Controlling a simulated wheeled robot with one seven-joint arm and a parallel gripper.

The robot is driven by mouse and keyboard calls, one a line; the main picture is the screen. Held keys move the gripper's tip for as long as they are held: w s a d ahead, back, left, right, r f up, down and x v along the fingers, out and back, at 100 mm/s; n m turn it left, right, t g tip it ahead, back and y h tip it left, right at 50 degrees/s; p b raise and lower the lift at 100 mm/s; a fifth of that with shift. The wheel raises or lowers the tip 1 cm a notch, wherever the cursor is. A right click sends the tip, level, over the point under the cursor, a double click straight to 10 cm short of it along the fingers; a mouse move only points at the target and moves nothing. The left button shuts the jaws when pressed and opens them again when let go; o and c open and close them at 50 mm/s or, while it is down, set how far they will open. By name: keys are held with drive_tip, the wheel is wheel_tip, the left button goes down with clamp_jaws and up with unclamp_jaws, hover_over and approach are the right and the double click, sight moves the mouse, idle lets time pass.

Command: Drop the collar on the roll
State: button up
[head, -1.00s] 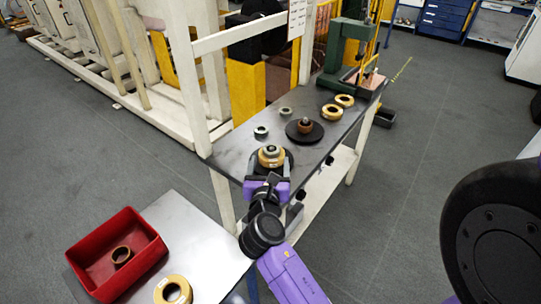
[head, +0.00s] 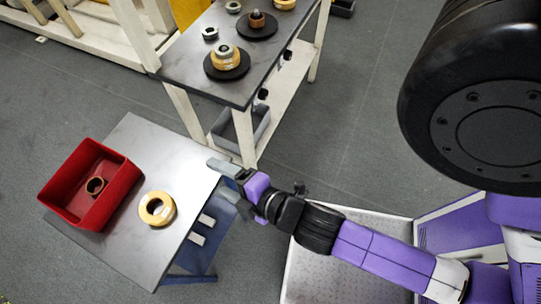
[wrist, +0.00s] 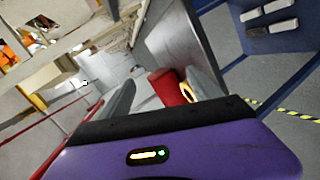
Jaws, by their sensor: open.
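Yellow ring-shaped collars show in the head view. One collar (head: 157,208) lies flat on the small metal table. Another collar (head: 217,62) sits around a silver-topped core on the nearer black disc (head: 228,72) of the dark bench. A copper-coloured roll with a peg (head: 257,19) stands on the farther black disc (head: 264,31). I cannot tell for sure which piece is the task's roll. My gripper (head: 229,184) is open and empty near the small table's right edge, apart from the collars. In the wrist view, a yellow ring (wrist: 186,89) shows between my open fingers (wrist: 158,88), beyond them.
A red bin (head: 119,193) with a small brown ring (head: 96,185) stands on the small table (head: 160,150). Small grey rings (head: 210,33) and another yellow ring (head: 285,4) are on the dark bench (head: 185,70).

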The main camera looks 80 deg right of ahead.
drive_tip(key=s+a+r+m+t+y, duration=0.2)
drive_tip(key=s+a+r+m+y, duration=0.1)
drive_tip(key=s+r+m, duration=0.5)
drive_tip(key=s+m+y, duration=0.1)
drive_tip(key=s+m, duration=0.2)
drive_tip(key=shift+s+a+r+y, duration=0.2)
drive_tip(key=shift+s+r+y, duration=0.1)
drive_tip(key=shift+y, duration=0.1)
